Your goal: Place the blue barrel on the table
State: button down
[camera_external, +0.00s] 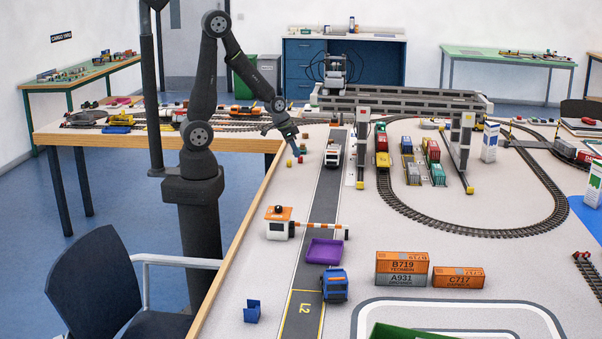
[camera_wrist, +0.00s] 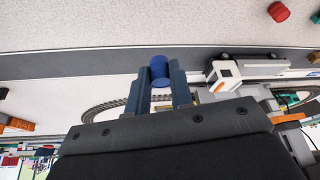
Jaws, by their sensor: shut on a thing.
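The blue barrel (camera_wrist: 159,70) is between the two fingers of my gripper (camera_wrist: 159,78) in the wrist view, and the fingers are shut on it. In the external view my gripper (camera_external: 294,147) points down near the left edge of the table (camera_external: 260,215), beside the road. The barrel cannot be made out clearly there. I cannot tell whether it touches the table.
A red barrel (camera_external: 289,162) and a small yellow piece (camera_external: 300,160) stand just below my gripper in the external view. An orange-roofed gatehouse (camera_external: 279,224) stands nearer the camera.

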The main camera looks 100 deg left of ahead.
send_over(298, 171)
jog(key=s, duration=0.1)
jog(key=f, duration=0.7)
jog(key=shift+d, duration=0.35)
jog(key=shift+f, duration=2)
jog(key=shift+f, duration=0.2)
jog(key=c, duration=1.3)
grip_release()
jog(key=shift+r, duration=0.15)
jog(key=shift+s+r, duration=0.15)
jog(key=shift+r, duration=0.35)
jog(key=shift+v, duration=5.55)
